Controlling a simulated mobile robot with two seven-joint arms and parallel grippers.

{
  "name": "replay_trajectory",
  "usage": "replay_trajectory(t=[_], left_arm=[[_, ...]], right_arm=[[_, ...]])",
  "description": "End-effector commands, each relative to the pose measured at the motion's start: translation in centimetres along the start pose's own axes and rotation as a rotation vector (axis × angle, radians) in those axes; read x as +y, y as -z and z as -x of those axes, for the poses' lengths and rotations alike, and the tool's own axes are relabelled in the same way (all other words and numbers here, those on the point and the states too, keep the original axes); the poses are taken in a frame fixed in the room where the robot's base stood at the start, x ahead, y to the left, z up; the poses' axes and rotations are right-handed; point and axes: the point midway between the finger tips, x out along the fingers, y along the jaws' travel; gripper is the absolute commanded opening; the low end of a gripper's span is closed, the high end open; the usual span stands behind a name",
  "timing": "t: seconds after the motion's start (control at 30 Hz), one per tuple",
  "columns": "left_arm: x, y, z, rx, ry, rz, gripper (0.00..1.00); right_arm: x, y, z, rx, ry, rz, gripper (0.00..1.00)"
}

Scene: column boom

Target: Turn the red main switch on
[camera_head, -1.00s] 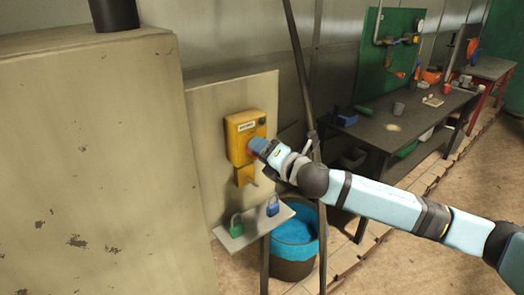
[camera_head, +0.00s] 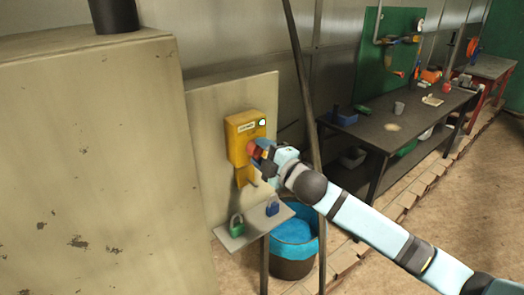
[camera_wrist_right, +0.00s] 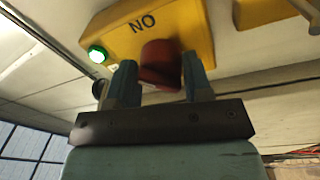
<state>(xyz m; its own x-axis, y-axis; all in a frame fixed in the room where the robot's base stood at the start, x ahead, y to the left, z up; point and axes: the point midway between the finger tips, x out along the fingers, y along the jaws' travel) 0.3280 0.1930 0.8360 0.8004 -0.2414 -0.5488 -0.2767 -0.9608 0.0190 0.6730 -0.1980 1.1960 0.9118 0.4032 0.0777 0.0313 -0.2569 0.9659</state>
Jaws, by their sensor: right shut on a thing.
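The red main switch (camera_head: 253,149) is a red knob on the front of a yellow box (camera_head: 237,127), which is fixed to a pale upright panel. My right gripper (camera_head: 262,154) is at the knob, partly covering it in the head view. In the right wrist view the red knob (camera_wrist_right: 160,66) sits between the two fingers of the right gripper (camera_wrist_right: 155,75), which are shut on it. A lamp (camera_head: 262,122) at the box's upper right is lit; it shows green in the wrist view (camera_wrist_right: 97,54). My left gripper is not in view.
A shelf (camera_head: 255,232) below the box bears a green padlock (camera_head: 237,228) and a blue padlock (camera_head: 272,208). A blue-lined bin (camera_head: 293,255) stands beneath. A dark post (camera_head: 304,90) rises near my arm. A workbench (camera_head: 400,118) stands behind to the right.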

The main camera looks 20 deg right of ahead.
Motion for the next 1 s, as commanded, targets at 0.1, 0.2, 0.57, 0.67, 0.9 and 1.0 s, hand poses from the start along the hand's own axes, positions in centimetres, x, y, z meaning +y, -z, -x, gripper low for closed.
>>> replay_trajectory(t=[0.1, 0.2, 0.57, 0.67, 0.9, 1.0], left_arm=[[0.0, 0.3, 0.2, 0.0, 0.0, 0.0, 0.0], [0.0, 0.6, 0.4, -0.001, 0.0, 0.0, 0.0], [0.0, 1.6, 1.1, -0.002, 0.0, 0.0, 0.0], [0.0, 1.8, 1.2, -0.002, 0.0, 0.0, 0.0], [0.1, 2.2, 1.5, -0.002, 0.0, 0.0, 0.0], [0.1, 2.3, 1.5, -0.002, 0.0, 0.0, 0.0]], right_arm=[[-0.2, 0.1, 0.0, -0.007, -0.006, -0.117, 0.22], [-0.2, 0.2, 0.0, -0.013, -0.014, -0.21, 0.22], [-0.3, 0.3, 0.0, -0.031, -0.04, -0.519, 0.22], [-0.3, 0.3, 0.0, -0.035, -0.045, -0.583, 0.22], [-0.4, 0.3, 0.0, -0.041, -0.055, -0.691, 0.22], [-0.4, 0.3, 0.0, -0.042, -0.057, -0.716, 0.22]])
